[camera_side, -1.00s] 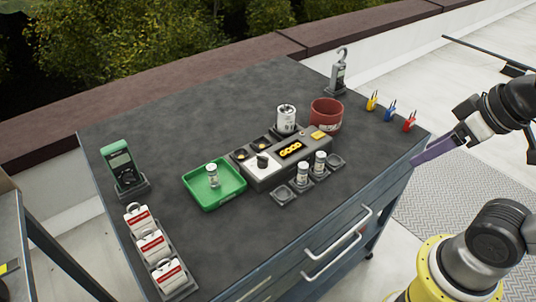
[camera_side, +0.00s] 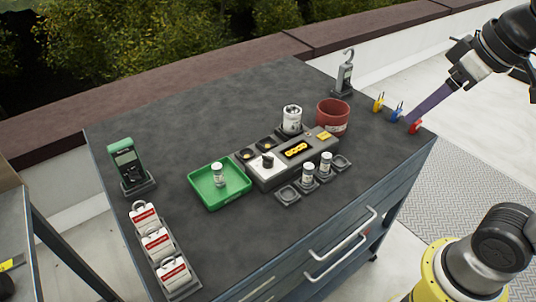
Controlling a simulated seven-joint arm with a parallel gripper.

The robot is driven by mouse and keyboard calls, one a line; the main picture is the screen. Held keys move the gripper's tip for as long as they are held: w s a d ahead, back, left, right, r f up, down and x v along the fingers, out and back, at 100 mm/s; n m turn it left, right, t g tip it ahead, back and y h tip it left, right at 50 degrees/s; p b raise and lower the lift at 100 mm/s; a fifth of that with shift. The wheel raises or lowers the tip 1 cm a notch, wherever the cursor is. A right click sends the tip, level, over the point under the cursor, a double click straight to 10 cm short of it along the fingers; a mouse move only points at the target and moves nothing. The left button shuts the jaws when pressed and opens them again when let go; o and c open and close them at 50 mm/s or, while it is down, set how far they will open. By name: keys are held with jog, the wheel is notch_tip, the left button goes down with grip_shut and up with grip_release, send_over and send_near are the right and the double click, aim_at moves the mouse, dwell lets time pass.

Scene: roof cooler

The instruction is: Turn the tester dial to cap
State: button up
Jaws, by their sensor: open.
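The tester (camera_side: 283,173) is a grey box with a white panel near the middle of the dark bench. Its dark dial (camera_side: 267,160) sits on the white panel at the left end. The dial's setting is too small to read. A display (camera_side: 296,149) with yellow characters is to the right of the dial. My gripper (camera_side: 417,117) is at the right, over the bench's right edge near the padlocks, well apart from the dial. Its long purple finger points down and left. It is open, with nothing seen in it.
A green tray (camera_side: 205,203) with a small canister (camera_side: 218,174) is left of the tester. Two more canisters (camera_side: 317,170) stand in front. A white can (camera_side: 292,119), red bowl (camera_side: 333,116), clamp-like tool (camera_side: 345,76) and padlocks (camera_side: 397,112) stand behind and right. A green meter (camera_side: 127,166) is left.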

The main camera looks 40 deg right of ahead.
jog(key=w+a+r+n+g, duration=0.1)
jog(key=w+a+r, duration=0.15)
jog(key=w, duration=0.65)
jog(key=n+g, duration=0.2)
jog(key=g, duration=0.2)
send_over(268, 156)
notch_tip(268, 156, down, 13)
notch_tip(268, 156, down, 13)
jog(key=shift+f, duration=0.15)
jog(key=shift+c, duration=0.2)
grip_shut()
